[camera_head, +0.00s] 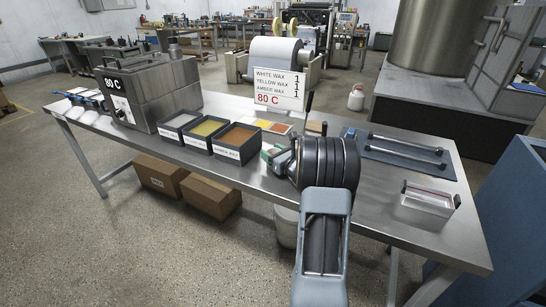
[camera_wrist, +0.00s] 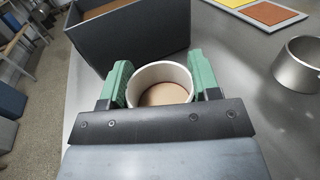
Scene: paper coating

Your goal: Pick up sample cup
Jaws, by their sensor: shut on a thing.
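In the wrist view my gripper (camera_wrist: 161,84) has its two green fingers on either side of a round metal sample cup (camera_wrist: 163,70) and is shut on it. The cup is open at the top, with a flat tan surface inside. Its lower part is hidden by the gripper body, so I cannot tell whether it touches the table. In the head view my gripper (camera_head: 272,157) is near the amber wax bin, and my arm hides the cup.
A dark bin (camera_wrist: 130,30) stands just beyond the cup. Another metal cup (camera_wrist: 299,66) stands to the right. The steel table (camera_head: 375,205) also holds labelled wax bins (camera_head: 238,156), a sign (camera_head: 278,87), a heated tank (camera_head: 165,92) and a clear box (camera_head: 428,204) at right.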

